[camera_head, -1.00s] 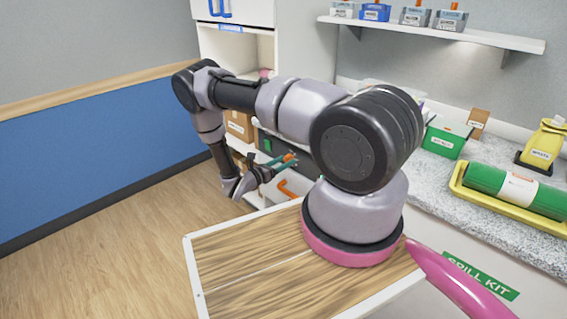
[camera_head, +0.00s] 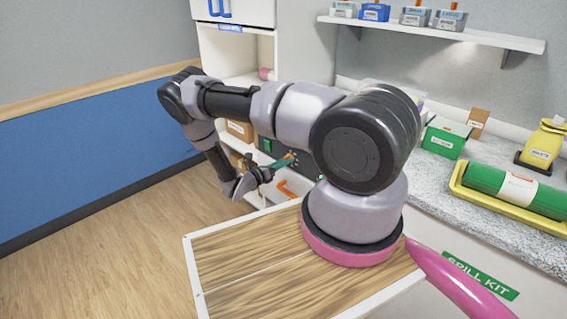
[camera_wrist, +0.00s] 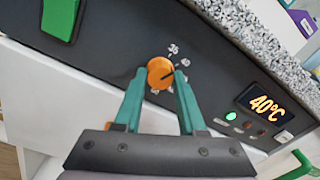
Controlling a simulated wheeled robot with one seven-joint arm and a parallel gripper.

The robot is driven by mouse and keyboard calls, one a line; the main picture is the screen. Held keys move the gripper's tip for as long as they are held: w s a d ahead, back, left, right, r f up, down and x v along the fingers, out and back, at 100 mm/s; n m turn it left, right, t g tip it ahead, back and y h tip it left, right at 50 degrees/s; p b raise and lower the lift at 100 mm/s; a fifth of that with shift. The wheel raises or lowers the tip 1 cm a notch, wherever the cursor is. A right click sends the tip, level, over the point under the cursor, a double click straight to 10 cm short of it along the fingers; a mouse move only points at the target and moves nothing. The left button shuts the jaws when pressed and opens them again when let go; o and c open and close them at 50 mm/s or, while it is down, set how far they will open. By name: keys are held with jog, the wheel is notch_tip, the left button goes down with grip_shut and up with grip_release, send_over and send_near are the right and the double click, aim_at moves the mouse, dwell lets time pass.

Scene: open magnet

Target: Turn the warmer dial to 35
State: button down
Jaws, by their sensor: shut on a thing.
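The warmer's dark front panel (camera_wrist: 110,50) fills much of the wrist view, tilted. Its orange dial (camera_wrist: 159,68) sits between the teal fingertips of my gripper (camera_wrist: 161,78), which is shut on it. A dark pointer mark on the dial points to the right. The lit display (camera_wrist: 264,106) reads 40°C. In the head view my gripper (camera_head: 288,159) reaches the panel below the counter, where the dial is small.
A green switch (camera_wrist: 60,18) is on the panel, and a green lamp (camera_wrist: 231,116) is lit near the display. The speckled counter edge (camera_wrist: 250,35) runs just above the panel. An orange handle (camera_head: 287,188) is below the gripper. Floor at left is clear.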

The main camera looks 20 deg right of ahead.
jog(key=n, duration=0.5)
jog(key=shift+n, duration=0.3)
dwell(0.4)
jog(key=shift+c, duration=2.4)
grip_release()
jog(key=v, duration=1.1)
jog(key=shift+f, duration=0.1)
